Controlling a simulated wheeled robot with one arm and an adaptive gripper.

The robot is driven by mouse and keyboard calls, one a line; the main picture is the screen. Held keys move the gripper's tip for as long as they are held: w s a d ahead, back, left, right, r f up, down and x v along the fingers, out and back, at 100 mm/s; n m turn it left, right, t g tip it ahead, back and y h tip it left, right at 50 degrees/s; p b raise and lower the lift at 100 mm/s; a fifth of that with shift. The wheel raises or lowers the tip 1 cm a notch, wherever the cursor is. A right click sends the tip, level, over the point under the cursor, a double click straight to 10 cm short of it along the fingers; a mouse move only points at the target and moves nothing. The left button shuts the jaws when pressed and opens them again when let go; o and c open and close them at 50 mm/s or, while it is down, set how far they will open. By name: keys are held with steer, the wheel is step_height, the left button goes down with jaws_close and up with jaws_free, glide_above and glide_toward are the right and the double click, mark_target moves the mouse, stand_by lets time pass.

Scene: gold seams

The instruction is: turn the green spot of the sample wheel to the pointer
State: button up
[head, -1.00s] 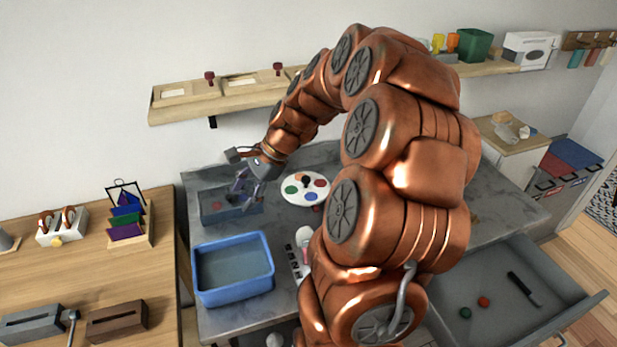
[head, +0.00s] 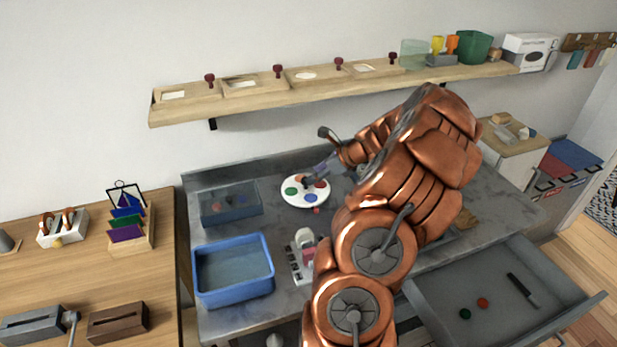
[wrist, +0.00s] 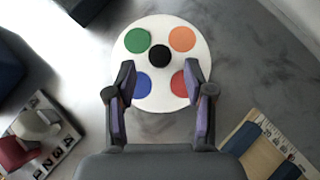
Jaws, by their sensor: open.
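The sample wheel (head: 292,201) is a white disc lying on the grey counter, with a black knob (wrist: 159,55) at its centre. In the wrist view its green spot (wrist: 137,40) is upper left, orange upper right, blue lower left and red lower right. In the head view the green spot (head: 290,191) is on the left side. A small red piece (head: 316,211) sits at the wheel's near edge; I cannot tell if it is the pointer. My gripper (wrist: 160,80) is open above the wheel, its fingers either side of the knob's line, not closed on it.
A blue tub (head: 233,295) and a dark transparent box (head: 230,208) stand left of the wheel. An open drawer (head: 500,310) juts out at lower right. A wall shelf (head: 290,88) runs behind.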

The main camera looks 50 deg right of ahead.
mark_target(306, 185)
steer(key=shift+p+x, duration=0.3)
steer(key=shift+x, duration=1.8)
jaws_close()
